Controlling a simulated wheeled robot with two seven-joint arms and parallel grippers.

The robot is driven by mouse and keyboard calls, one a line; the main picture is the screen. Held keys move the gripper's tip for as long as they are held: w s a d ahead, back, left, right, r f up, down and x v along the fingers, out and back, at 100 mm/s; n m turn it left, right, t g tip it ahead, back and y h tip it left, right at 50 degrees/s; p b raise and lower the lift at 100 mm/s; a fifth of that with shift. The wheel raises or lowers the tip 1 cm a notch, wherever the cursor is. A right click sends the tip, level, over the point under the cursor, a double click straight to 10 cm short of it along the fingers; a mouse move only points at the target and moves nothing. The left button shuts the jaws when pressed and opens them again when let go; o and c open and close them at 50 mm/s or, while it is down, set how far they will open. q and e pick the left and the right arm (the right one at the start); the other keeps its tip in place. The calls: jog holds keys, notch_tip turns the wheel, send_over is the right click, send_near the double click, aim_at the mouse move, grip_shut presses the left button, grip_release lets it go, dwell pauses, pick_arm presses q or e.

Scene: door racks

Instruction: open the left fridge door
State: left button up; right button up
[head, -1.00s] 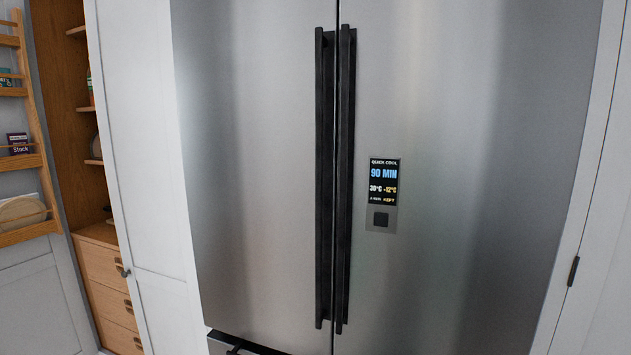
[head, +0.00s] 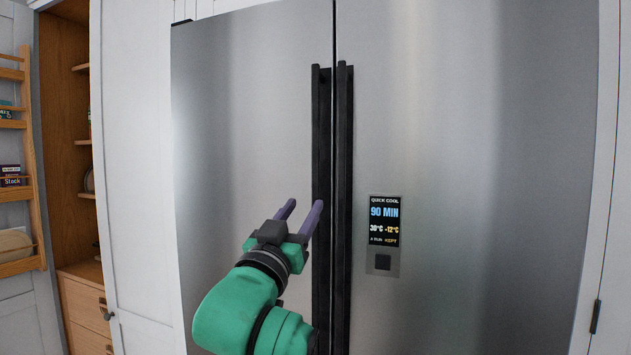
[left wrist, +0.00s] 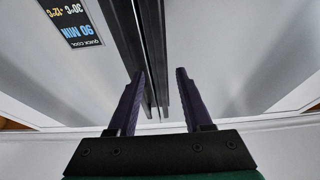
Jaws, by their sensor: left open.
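The left fridge door (head: 245,110) is brushed steel and shut, with a long black vertical handle (head: 321,130) along its inner edge. In the left wrist view this handle (left wrist: 153,35) runs in line with the gap between my fingers. My left gripper (head: 303,205) is open and empty, with two purple fingers pointing at the door. In the head view its right fingertip overlaps the left edge of the handle. I cannot tell whether it touches. The left wrist view shows the open gripper (left wrist: 160,75) too. My right gripper is not in view.
The right fridge door (head: 460,120) is shut, with its own black handle (head: 344,130) close beside the left one. It carries a display panel (head: 384,235). A white cabinet panel (head: 135,160) and wooden shelves (head: 70,150) stand to the left.

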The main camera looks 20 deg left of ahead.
aim_at(315, 190)
pick_arm(q)
jog(key=p+x, duration=0.2)
jog(key=x, duration=0.5)
jog(key=shift+w+r+p, duration=0.2)
jog(key=shift+w+p, duration=0.05)
jog(key=shift+p, duration=0.1)
jog(key=shift+w+f, duration=0.1)
jog(key=shift+w, duration=0.2)
grip_shut()
dwell(0.5)
